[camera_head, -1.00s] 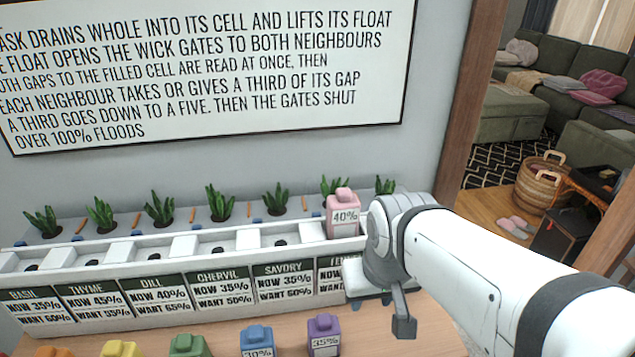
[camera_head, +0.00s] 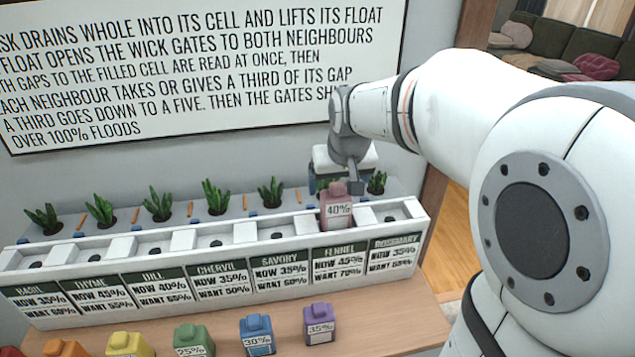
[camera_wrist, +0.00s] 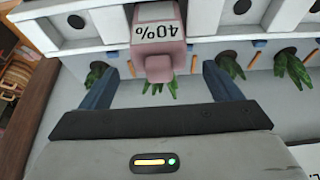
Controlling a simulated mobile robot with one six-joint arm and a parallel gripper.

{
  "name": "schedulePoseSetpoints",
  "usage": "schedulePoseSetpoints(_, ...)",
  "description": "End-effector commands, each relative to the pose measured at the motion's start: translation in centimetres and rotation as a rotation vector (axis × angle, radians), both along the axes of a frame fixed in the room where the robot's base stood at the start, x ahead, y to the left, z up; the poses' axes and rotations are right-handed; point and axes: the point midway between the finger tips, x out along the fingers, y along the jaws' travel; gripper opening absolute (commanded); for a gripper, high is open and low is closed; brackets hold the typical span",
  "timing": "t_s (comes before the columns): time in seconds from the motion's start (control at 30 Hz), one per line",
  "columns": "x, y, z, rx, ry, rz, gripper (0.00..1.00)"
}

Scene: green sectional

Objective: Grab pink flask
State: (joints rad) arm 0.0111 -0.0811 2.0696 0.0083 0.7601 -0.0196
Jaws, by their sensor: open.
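The pink flask (camera_head: 337,208), labelled 40%, stands upright in the planter trough at the Fennel cell. My gripper (camera_head: 334,187) is above and behind the flask, near the plant row, and partly hides its top. In the wrist view the pink flask (camera_wrist: 158,42) lies ahead, roughly centred between the two open fingers of my gripper (camera_wrist: 157,75). Its cap points toward the palm. The fingers appear apart from the flask, with nothing held.
The white planter (camera_head: 215,240) has labelled cells, with plants in a row behind. Purple (camera_head: 319,323), blue (camera_head: 257,335), green (camera_head: 194,340) and other coloured flasks stand on the wooden table (camera_head: 390,322) in front. A text board (camera_head: 200,70) hangs on the wall.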

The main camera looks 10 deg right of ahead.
Motion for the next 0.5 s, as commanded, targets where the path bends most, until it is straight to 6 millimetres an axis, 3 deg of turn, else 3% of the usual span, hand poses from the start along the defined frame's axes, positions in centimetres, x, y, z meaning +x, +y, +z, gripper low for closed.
schedulePoseSetpoints(0.2,1.0,-0.1,-2.7,0.0,0.003,-0.001,0.85)
schedulePoseSetpoints(0.5,1.1,-0.1,-3.1,0.0,0.0,-0.001,0.84)
